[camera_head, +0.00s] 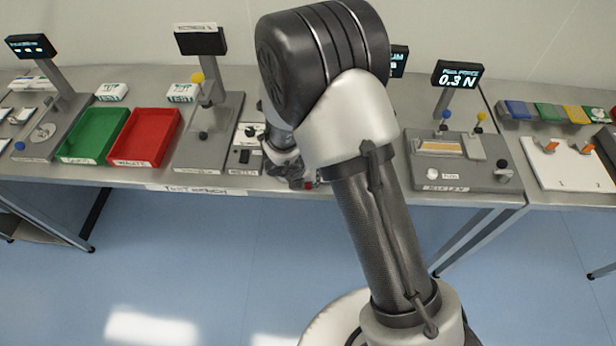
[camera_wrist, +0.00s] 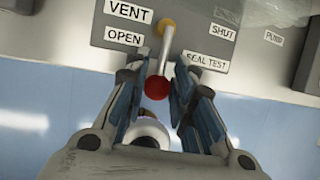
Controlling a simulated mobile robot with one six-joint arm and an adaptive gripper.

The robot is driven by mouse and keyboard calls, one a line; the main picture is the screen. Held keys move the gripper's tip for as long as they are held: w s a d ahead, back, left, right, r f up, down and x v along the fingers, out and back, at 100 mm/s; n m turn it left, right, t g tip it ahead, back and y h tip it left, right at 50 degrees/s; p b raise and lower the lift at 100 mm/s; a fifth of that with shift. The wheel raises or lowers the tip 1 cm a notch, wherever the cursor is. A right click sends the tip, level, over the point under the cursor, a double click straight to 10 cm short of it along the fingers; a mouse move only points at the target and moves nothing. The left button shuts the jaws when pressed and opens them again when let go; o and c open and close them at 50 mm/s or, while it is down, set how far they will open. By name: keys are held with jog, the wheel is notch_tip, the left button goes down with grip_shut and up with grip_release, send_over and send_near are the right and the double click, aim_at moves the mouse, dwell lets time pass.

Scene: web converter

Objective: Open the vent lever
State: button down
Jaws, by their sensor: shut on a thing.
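The vent lever (camera_wrist: 163,52) shows in the wrist view as a pale metal rod. It runs from an orange pivot (camera_wrist: 165,27) on a grey panel down to a red knob (camera_wrist: 157,88), tilted slightly left. An OPEN label (camera_wrist: 124,35) and a VENT label (camera_wrist: 130,11) are left of the rod; a SHUT label (camera_wrist: 222,31) is to the right. My gripper (camera_wrist: 158,74) has a finger on each side of the lever near the knob and is shut on it. In the head view my gripper (camera_head: 292,174) is at the bench's front edge, largely hidden by my arm.
A SEAL TEST label (camera_wrist: 207,62) marks the panel edge. In the head view, a green tray (camera_head: 95,136) and a red tray (camera_head: 143,138) stand left on the bench. A station with a display (camera_head: 459,76) stands right. Open blue floor (camera_head: 200,260) lies in front.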

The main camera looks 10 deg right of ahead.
jog(key=c, duration=1.7)
grip_release()
jog(key=v, duration=1.2)
